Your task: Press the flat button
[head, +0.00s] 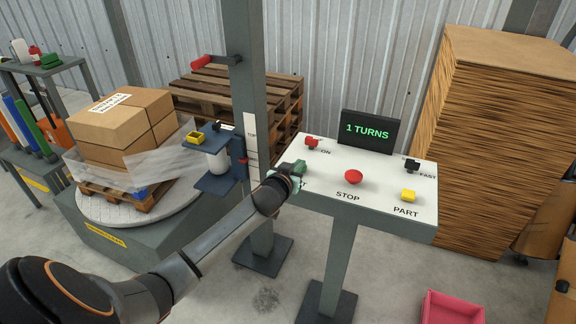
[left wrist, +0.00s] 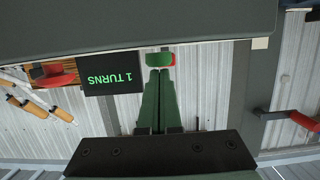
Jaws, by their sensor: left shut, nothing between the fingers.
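My left gripper (head: 293,168) is over the left end of the white control panel (head: 325,191). Its green fingers (left wrist: 157,100) are shut and empty in the left wrist view. A green round button (left wrist: 158,59) shows right at the fingertips there; I cannot tell whether they touch. In the head view the gripper covers most of that spot and its label, of which only a final T shows. The panel also bears a red domed STOP button (head: 353,177), a yellow PART button (head: 408,196), a red ON switch (head: 311,143) and a black FAST switch (head: 412,166).
A black display (head: 369,131) reads "1 TURNS" behind the panel. A grey post (head: 250,80) with a red handle stands left of it. Boxes (head: 123,124) on a pallet sit on a turntable at left. A tall brown stack (head: 490,140) stands at right; a pink bin (head: 452,308) is on the floor.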

